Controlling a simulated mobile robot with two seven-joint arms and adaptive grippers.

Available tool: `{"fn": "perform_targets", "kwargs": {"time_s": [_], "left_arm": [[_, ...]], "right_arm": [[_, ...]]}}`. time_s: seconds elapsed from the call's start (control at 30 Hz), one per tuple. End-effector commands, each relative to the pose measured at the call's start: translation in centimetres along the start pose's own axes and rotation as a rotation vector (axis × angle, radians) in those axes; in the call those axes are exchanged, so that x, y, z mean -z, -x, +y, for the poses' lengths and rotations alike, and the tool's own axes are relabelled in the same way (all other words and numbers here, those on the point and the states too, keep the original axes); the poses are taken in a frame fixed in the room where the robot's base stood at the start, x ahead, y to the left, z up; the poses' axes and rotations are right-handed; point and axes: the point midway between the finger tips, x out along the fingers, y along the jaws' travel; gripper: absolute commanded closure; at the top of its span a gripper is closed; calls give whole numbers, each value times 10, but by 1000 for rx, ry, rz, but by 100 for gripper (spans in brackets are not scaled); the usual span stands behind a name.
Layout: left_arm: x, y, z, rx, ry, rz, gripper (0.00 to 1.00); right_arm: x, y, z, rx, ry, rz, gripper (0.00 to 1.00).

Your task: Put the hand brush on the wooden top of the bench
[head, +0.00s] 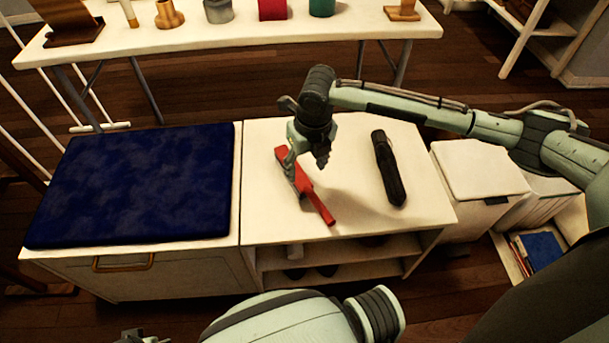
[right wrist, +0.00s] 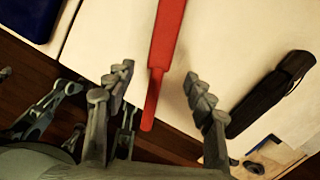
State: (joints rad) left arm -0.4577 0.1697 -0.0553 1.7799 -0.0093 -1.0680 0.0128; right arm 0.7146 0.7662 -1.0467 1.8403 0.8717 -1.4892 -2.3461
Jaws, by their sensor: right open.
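The red hand brush (head: 318,202) lies on the pale top of the bench (head: 262,222), right of the blue cushion, with its handle toward the front edge. My right gripper (head: 307,163) is over the brush and hides part of it. In the right wrist view the red handle (right wrist: 165,45) runs between the open fingers (right wrist: 159,82), with a gap on both sides. Only a bit of what may be my left gripper (head: 138,338) shows at the bottom edge of the head view; its fingers cannot be made out.
A black, folded umbrella-like object (head: 388,168) lies on the bench top right of the brush. The blue cushion (head: 135,185) covers the bench's left part. A white box (head: 480,170) stands to the right. A long white table (head: 340,28) with several small objects is behind.

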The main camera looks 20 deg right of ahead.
Motion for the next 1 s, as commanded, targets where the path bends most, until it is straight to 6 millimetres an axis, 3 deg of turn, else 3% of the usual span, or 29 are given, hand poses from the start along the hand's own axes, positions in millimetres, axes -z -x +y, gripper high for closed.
{"fn": "perform_targets", "kwargs": {"time_s": [0.1, 0.3, 1.0], "left_arm": [[-4, -4, 2, -3, 0, -3, 60], [-12, -12, 3, -4, -5, -17, 60], [-12, -12, 4, -5, -7, -16, 60]], "right_arm": [[-1, 23, 0, 0, 2, -3, 45], [0, 42, 0, 0, 0, -1, 45], [0, 44, 0, 0, 0, 0, 45]]}}
